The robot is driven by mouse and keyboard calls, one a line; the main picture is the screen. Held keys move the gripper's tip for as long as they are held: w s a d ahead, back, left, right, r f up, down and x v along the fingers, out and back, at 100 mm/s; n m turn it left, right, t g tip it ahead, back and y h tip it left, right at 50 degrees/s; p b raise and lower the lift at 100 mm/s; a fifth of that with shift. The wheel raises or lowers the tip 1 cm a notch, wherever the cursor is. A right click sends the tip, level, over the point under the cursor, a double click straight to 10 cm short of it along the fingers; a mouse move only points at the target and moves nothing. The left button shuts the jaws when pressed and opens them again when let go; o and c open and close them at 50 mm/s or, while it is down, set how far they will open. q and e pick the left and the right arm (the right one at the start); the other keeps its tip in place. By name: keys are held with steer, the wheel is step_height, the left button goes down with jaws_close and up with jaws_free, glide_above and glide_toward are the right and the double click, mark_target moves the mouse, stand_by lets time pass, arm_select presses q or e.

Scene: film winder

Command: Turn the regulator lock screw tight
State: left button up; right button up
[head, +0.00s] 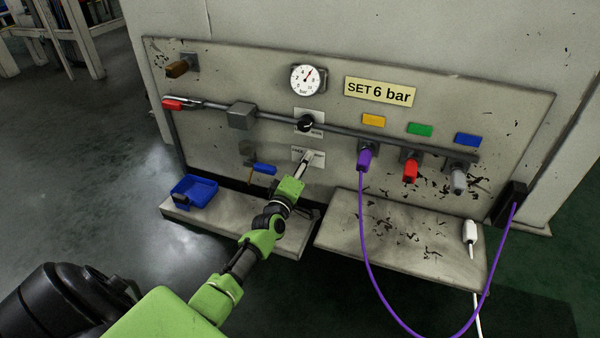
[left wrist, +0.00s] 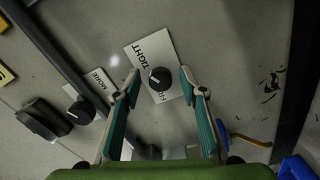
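The regulator lock screw (left wrist: 160,78) is a small black knob with a white pointer line, on a white label (left wrist: 142,60) reading TIGHT at one end. The line points toward the label's left edge in the left wrist view. In the head view the label (head: 317,156) shows partly and the gripper covers the screw. My left gripper (head: 306,160) faces the panel there. In the left wrist view its two teal-padded fingers (left wrist: 160,82) stand apart, one on either side of the screw, with gaps visible; I cannot tell the depth left. My right gripper is not in view.
The black regulator knob (head: 305,123) sits just above, under the pressure gauge (head: 307,79). A blue-handled valve (head: 263,169) and blue bin (head: 194,190) are at left. A purple hose (head: 365,210) hangs at right above the grey ledge (head: 400,235).

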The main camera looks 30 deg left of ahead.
arm_select(q)
steer(key=v, duration=1.1)
steer(key=shift+s, duration=0.4)
